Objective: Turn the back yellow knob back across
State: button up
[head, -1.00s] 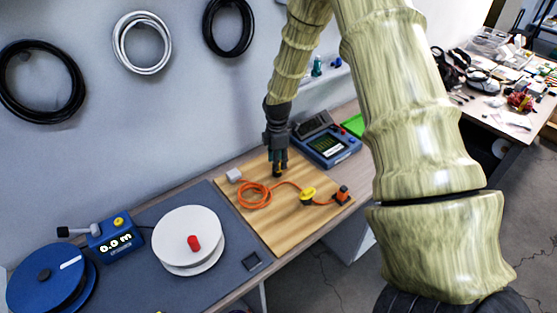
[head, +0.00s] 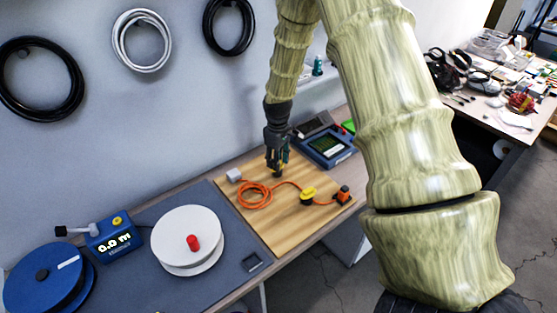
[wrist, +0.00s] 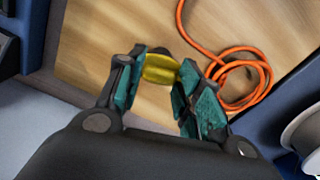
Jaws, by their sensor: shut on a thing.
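The back yellow knob (wrist: 160,69) sits between my gripper's teal-padded fingers in the wrist view. My gripper (head: 277,168) points down at the back part of the wooden board (head: 262,224), shut on this knob. In the head view the fingers hide most of the knob, so its exact angle is hard to tell. A second yellow knob (head: 308,193) stands nearer the board's front edge, apart from my gripper. An orange cable (head: 254,201) lies coiled on the board and runs past that front knob to an orange connector (head: 343,193).
A small grey block (head: 234,175) stands at the board's back left. A blue meter with a screen (head: 326,147) stands close to the right of my gripper. A white reel (head: 188,225) and a blue counter box (head: 113,243) stand on the left.

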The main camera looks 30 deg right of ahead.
jog(key=shift+m, duration=1.6)
jog(key=shift+w, duration=0.1)
jog(key=o, duration=1)
jog(key=shift+r, duration=0.1)
notch_tip(320, 180, up, 12)
jog(key=shift+f, duration=0.1)
